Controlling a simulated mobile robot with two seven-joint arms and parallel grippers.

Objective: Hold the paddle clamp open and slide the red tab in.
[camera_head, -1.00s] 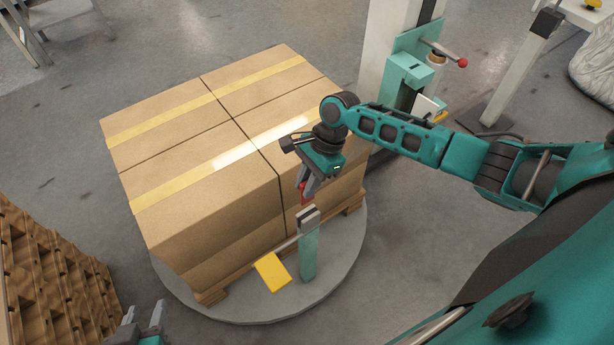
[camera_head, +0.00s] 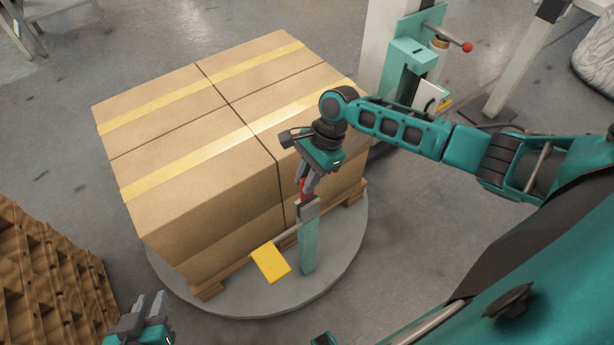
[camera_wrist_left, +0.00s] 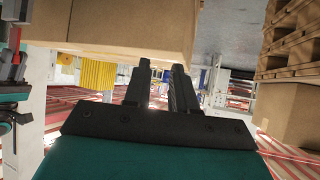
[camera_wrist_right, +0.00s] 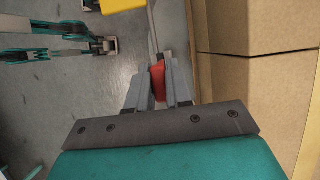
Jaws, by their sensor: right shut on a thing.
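The paddle clamp has a teal post (camera_head: 308,250), a grey clamp head (camera_head: 307,208) on top and a yellow paddle (camera_head: 271,262) on a rod to the left. My right gripper (camera_head: 306,181) is shut on the red tab (camera_head: 303,188), just above the clamp head. The red tab (camera_wrist_right: 158,80) shows between the fingers in the right wrist view, close to the clamp head. Whether it touches or enters the clamp I cannot tell. My left gripper (camera_head: 150,304) is open and empty at the lower left, well away from the paddle. Its spread fingers (camera_wrist_left: 160,85) show in the left wrist view.
Taped cardboard boxes (camera_head: 190,150) stand on a pallet on a round grey turntable (camera_head: 250,308), right behind the clamp. A brown stack (camera_head: 45,270) stands at the left edge. A teal and white column machine (camera_head: 408,60) stands behind. Floor at the front is open.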

